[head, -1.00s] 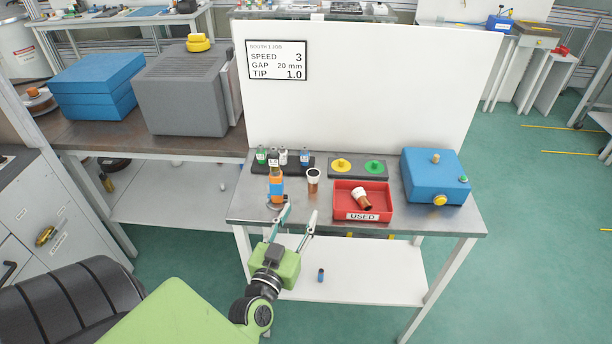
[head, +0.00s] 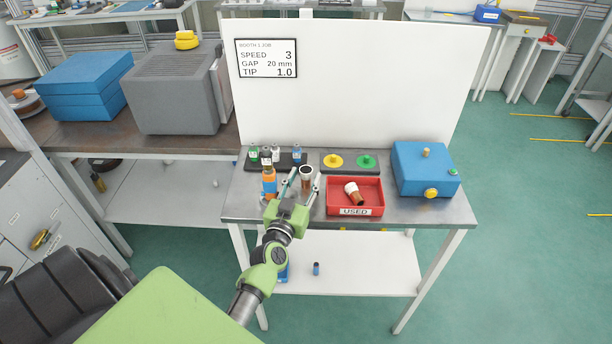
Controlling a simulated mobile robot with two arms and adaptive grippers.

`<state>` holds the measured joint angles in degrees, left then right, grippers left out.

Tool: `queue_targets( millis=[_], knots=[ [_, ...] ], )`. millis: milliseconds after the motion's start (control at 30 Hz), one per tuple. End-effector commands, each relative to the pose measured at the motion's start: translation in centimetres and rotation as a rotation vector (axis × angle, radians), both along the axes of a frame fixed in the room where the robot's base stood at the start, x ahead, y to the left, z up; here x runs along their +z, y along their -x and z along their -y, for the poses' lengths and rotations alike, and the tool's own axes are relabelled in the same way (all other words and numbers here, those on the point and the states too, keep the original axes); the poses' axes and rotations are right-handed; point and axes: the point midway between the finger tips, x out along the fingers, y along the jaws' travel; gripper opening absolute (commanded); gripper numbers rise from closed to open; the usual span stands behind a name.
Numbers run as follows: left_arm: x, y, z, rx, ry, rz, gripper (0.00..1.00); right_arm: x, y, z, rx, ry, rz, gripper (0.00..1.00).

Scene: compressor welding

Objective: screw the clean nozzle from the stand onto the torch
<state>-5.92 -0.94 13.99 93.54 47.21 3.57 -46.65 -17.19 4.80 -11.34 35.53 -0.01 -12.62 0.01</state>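A copper-brown nozzle with a pale rim (head: 306,172) stands upright on the steel table, right of an upright orange and blue piece (head: 268,184) that may be the torch. My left gripper (head: 304,182) is open, with its two fingers apart on the near side of the nozzle. The fingertips appear on either side of the nozzle's lower part; whether they touch it I cannot tell. Another brown and white nozzle (head: 353,190) lies tilted in the red USED tray (head: 355,211). My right gripper is out of view.
Small bottles stand on a dark rack (head: 287,168) behind. A panel with yellow and green discs (head: 349,170) and a blue box (head: 425,170) stand to the right. A white board (head: 350,95) closes the back. A small blue piece (head: 316,268) stands on the lower shelf.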

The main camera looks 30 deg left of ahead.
Motion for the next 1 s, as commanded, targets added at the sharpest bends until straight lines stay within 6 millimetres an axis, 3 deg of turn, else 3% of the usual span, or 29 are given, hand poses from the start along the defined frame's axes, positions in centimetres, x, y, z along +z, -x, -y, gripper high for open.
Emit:
queue_targets(
  millis=[133,400,567,1000],
  knots=[
    [0.0,-1.7,-0.5,-0.001,-0.001,0.0,0.39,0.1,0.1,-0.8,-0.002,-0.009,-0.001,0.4],
    [0.0,-2.0,-0.6,0.0,0.0,-0.001,0.39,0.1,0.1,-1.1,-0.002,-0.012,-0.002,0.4],
    [0.0,-2.0,-0.6,0.0,0.0,-0.001,0.0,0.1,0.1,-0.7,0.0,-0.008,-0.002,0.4],
    [0.2,-2.0,-0.6,0.0,0.002,0.001,0.0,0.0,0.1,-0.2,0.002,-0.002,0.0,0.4]
  ],
)
